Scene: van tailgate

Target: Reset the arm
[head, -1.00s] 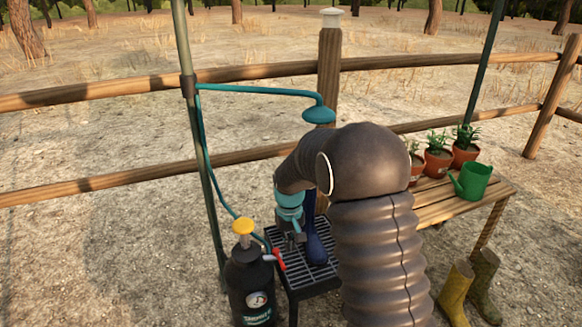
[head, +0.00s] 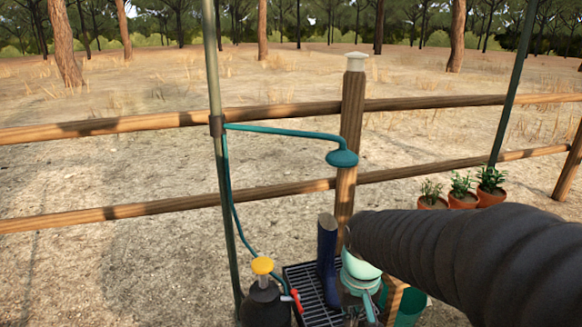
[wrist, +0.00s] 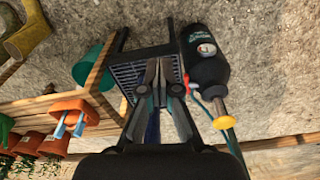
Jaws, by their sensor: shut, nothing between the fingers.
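My gripper (head: 368,308) is low in the head view, beside the blue boot and partly cut off by the lower edge. In the wrist view my gripper (wrist: 158,66) points at the slatted stand, its fingertips together and empty. My dark ribbed arm reaches in from the right and hides part of the bench area. The dark blue boot (head: 327,262) stands upright on the black slatted stand (head: 300,275). In the wrist view the boot (wrist: 152,132) is mostly hidden behind the fingers.
A black pressure sprayer (head: 265,305) with a yellow knob stands left of the stand. A teal shower head (head: 342,158) hangs from the pole (head: 216,125). A wooden fence (head: 120,125) runs behind. Potted plants (head: 463,195) and a green container (head: 408,308) are at right.

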